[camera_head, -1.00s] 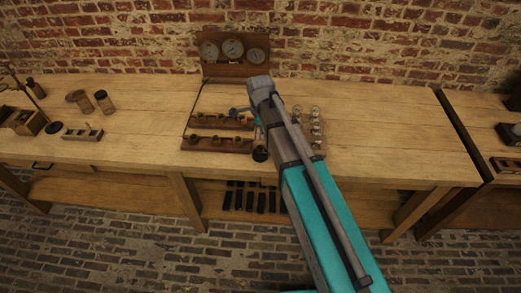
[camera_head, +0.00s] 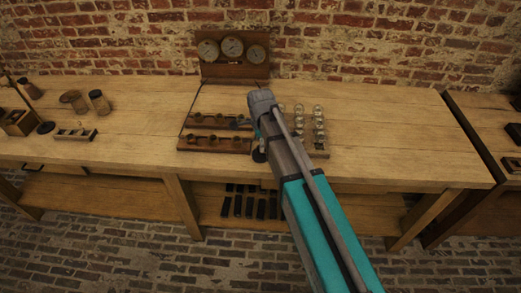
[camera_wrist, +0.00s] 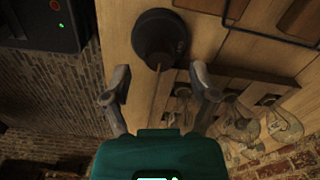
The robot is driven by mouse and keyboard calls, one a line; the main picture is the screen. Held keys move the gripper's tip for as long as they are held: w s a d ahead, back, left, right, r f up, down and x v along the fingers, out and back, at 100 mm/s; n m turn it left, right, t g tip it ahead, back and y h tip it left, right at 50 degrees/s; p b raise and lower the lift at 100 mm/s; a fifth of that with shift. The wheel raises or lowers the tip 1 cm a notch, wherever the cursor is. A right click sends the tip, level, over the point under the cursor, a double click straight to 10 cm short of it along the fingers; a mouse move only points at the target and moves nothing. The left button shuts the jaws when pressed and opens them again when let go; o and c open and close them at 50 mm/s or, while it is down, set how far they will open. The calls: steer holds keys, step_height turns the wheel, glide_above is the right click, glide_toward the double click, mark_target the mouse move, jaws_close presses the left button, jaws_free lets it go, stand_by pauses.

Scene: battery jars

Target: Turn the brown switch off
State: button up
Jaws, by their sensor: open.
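My gripper (camera_wrist: 161,80) is open and empty in the wrist view, with its two fingers apart. A dark round knob-like piece (camera_wrist: 158,38) lies just beyond the gap between the fingertips, apart from them. In the head view two wooden strips with brown knobs lie on the bench left of my arm: a rear strip (camera_head: 222,121) and a front strip (camera_head: 215,143). I cannot tell for certain which piece is the brown switch or how it is set. My arm hides part of the strips' right side, and the fingers are hidden in the head view.
A gauge board (camera_head: 232,66) stands at the back of the workbench (camera_head: 385,150). Jars (camera_head: 98,102) stand at left. The bench's right part is clear.

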steer(key=shift+f+b, duration=0.6)
steer(key=shift+f, duration=0.25)
jaws_close()
